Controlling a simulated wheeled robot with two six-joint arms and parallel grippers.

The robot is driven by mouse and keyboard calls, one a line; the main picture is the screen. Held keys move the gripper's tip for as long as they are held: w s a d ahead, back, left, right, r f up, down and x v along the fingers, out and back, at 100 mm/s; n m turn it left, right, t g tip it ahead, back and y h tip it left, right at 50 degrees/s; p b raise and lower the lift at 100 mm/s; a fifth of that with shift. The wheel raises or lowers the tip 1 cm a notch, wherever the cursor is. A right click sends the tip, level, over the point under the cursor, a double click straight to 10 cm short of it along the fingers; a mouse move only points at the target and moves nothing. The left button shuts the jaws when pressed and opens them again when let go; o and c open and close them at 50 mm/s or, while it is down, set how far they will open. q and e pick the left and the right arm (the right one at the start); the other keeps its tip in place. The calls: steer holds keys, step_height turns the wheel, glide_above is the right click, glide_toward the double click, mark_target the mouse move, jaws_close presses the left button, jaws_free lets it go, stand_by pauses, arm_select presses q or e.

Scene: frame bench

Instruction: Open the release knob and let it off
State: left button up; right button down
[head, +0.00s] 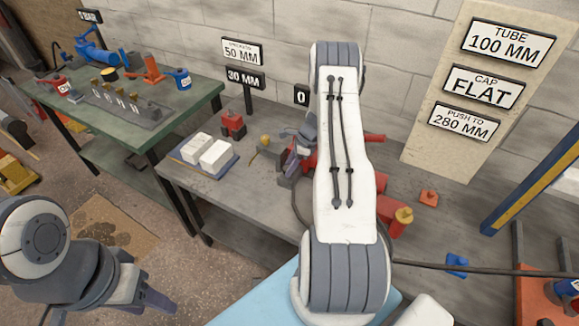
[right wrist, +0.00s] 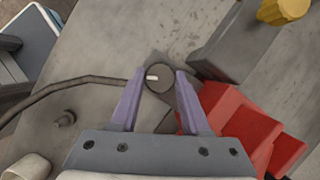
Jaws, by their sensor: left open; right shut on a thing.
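In the right wrist view, a dark round knob (right wrist: 158,84) with a small white mark sits between the fingertips of my right gripper (right wrist: 160,76). The gripper is shut on it. A dark hose (right wrist: 75,84) runs to the knob from the left. In the head view my right gripper (head: 297,140) is beside the red device (head: 308,160) on the bench, and my white arm hides much of that device and the knob. My left gripper (head: 110,306) is open and empty at the lower left, over the floor, away from the bench.
White blocks on a tray (head: 205,172) lie on the bench's left. A green table (head: 170,115) stands behind left. Signs hang on the wall; a blue-yellow post (head: 530,180) rises at right.

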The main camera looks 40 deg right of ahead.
steer(key=n+g+b, duration=0.1)
steer(key=n, duration=0.1)
steer(key=n+g+y+b, duration=0.1)
steer(key=n+b, duration=0.1)
steer(key=n, duration=0.1)
steer(key=shift+w+d+f+n, duration=0.1)
steer(key=shift+w+f+n, duration=0.05)
steer(key=shift+n, duration=0.15)
steer(key=shift+n+g+b, duration=0.8)
steer(key=shift+n+b, duration=0.1)
steer(key=shift+n, duration=1.1)
steer(key=shift+c, duration=1.9)
jaws_free()
steer(key=shift+w+r, duration=0.1)
steer(key=shift+r, duration=0.1)
steer(key=b+v, duration=0.1)
steer(key=v, duration=0.9)
steer(key=shift+r+b, duration=0.2)
steer(key=shift+b, duration=0.1)
